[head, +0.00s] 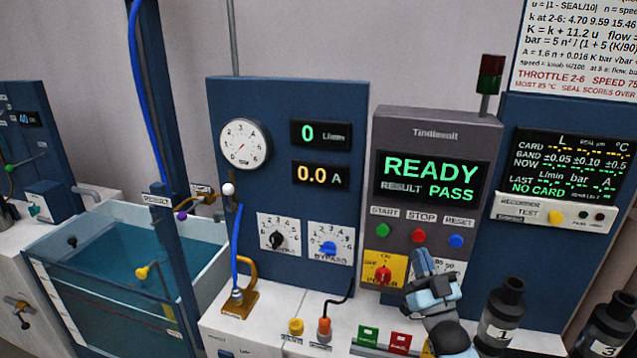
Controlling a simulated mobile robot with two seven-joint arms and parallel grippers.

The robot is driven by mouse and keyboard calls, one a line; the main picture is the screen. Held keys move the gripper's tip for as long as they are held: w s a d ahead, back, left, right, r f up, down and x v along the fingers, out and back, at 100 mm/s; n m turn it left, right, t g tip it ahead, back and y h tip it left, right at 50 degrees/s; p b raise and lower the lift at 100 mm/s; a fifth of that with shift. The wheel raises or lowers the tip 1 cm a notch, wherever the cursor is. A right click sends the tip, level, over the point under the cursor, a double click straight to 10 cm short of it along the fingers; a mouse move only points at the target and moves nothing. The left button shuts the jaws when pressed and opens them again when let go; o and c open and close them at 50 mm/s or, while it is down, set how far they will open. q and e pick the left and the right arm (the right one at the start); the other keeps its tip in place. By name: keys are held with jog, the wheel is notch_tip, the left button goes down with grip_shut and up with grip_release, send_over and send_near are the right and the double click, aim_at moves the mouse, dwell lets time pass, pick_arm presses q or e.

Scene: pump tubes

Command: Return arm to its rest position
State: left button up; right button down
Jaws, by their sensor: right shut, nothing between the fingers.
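My right gripper (424,260) shows at the lower right of the head view, its arm coming up from the bottom edge. Its fingers are shut with nothing between them. It is in front of the Tindlewolt cabinet (435,118), just right of the red power knob (383,276) on its yellow plate, and covers part of a white dial plate (452,267). Whether it touches the panel cannot be told. The cabinet's screen (431,178) reads READY, RESULT PASS. My left gripper is not in view.
Black bottles marked 1 (502,318) and 3 (607,328) stand right of my right arm. Green (368,336) and red (400,341) blocks sit to its left. A water tank (110,235) and blue hose (237,255) are further left.

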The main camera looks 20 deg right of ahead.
jog(key=s+a+f+n+g+y+p, duration=0.1)
jog(key=s+a+f+g, duration=0.3)
jog(key=f, duration=0.4)
jog(key=s+a+f+g+y, duration=0.1)
jog(key=s+a+f+g, duration=0.3)
jog(key=f, duration=0.4)
jog(key=s+a+f+n+g, duration=0.1)
jog(key=s+a+f+g, duration=0.2)
jog(key=s+f, duration=0.3)
jog(key=s+a+f+n+g+y+p, duration=0.1)
jog(key=s+a+f+g, duration=0.2)
jog(key=s, duration=0.7)
notch_tip(320, 180, down, 3)
jog(key=shift+s+a+f+y, duration=0.1)
jog(key=shift+s+a+y, duration=0.2)
jog(key=shift+a, duration=0.8)
